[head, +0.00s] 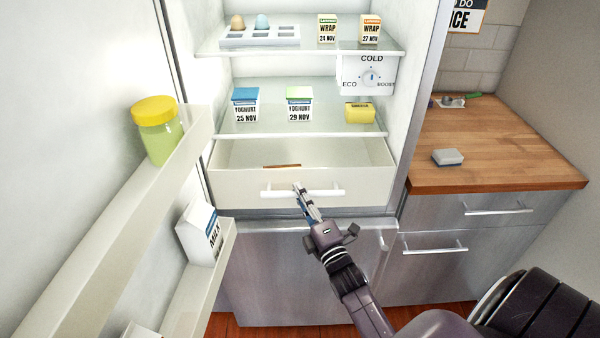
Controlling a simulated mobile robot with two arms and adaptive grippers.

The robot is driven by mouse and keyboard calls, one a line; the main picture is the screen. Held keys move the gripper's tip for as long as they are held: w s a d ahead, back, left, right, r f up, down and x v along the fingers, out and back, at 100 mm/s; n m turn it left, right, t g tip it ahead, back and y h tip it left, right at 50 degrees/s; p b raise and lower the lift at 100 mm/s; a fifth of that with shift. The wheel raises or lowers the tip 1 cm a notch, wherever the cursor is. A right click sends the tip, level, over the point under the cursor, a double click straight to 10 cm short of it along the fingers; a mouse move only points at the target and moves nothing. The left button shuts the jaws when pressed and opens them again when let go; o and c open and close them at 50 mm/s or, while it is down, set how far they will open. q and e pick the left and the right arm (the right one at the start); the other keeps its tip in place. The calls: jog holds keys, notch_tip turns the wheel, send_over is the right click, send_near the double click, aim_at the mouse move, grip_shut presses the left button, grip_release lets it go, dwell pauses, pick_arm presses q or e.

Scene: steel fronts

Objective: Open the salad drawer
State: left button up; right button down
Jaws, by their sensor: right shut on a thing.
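The salad drawer (235,187) is the cream bin at the bottom of the open fridge. Its front stands forward of the shelf above, so part of its inside shows, with a thin orange-brown thing (282,166) in it. A white bar handle (330,193) runs across its front. My right gripper (301,193) comes up from below and is shut on this handle, near its middle. The fingers hide a small part of the handle. My left gripper is not in view.
The open fridge door with a yellow-lidded jar (157,130) and a milk carton (200,233) stands at the left. Yoghurts (299,103) stand on the shelf above the drawer. A wooden counter (500,145) with a sponge (447,157) is at the right.

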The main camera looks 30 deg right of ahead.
jog(key=shift+s+a+f+p, duration=0.15)
jog(key=shift+s+a, duration=0.3)
jog(key=shift+s, duration=0.3)
jog(key=shift+s+a+r+p, duration=0.1)
jog(key=shift+s+a+p, duration=0.1)
jog(key=shift+s+a, duration=0.4)
jog(key=shift+s+a+f+p, duration=0.15)
jog(key=shift+s+a, duration=0.15)
jog(key=shift+s, duration=0.55)
jog(key=shift+r, duration=0.1)
jog(key=c, duration=1.9)
grip_release()
jog(key=v, duration=0.7)
jog(key=shift+s, duration=0.3)
